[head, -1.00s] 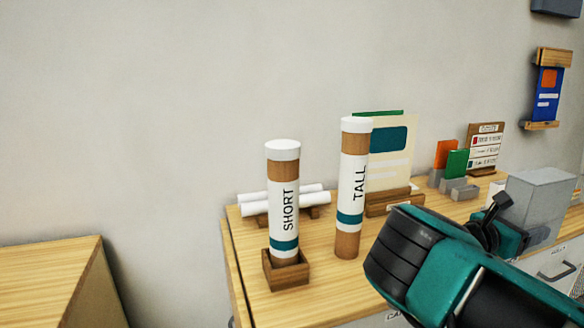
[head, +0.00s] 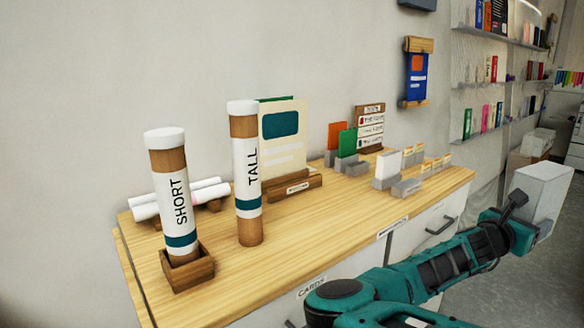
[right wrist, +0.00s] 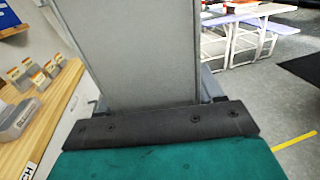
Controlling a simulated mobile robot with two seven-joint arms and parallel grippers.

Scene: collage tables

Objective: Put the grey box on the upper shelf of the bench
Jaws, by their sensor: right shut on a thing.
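The grey box (head: 545,192) is at the right of the head view, off the bench-like wooden top and out over the floor side. My right gripper (head: 525,222) is shut on it. In the right wrist view the grey box (right wrist: 145,50) fills the upper middle, standing up from the gripper's dark edge. Its far side is hidden. My left gripper is not in view. I cannot tell which piece of furniture, if any in view, is the bench with an upper shelf.
A wooden counter (head: 330,225) holds a SHORT tube (head: 172,195), a TALL tube (head: 246,175) and several card stands. Wall shelves (head: 500,85) with books are at the back right. White tables (right wrist: 245,25) stand beyond open floor (right wrist: 270,85).

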